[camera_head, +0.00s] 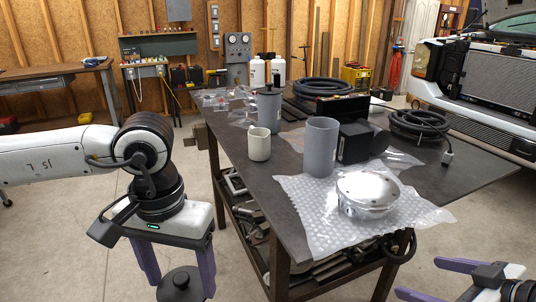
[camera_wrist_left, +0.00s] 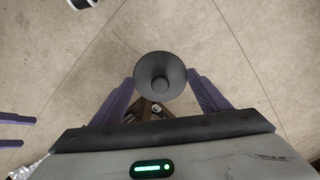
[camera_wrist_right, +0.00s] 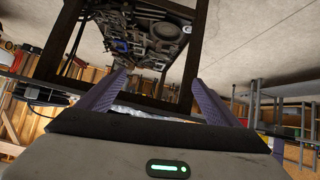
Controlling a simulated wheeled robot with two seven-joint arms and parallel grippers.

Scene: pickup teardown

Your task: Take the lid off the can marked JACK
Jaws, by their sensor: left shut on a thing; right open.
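My left gripper (camera_head: 180,268) is shut on a dark round lid with a knob (camera_head: 180,284) and holds it over the floor, left of the table. The lid also shows between the fingers in the left wrist view (camera_wrist_left: 160,75). A tall grey can (camera_head: 321,150) stands upright on the table with no lid on it. A second grey can (camera_head: 269,108) stands further back with a dark knobbed lid on top. I cannot read a JACK marking on either can. My right gripper (camera_head: 418,277) is open and empty at the lower right, beside the table.
A cream mug (camera_head: 259,146) stands left of the tall can. A shiny round metal part (camera_head: 368,192) sits on bubble wrap (camera_head: 314,217) at the front. Black box-like parts (camera_head: 358,140) and coiled hoses (camera_head: 420,124) crowd the back right. The table's left front strip (camera_head: 262,182) is bare.

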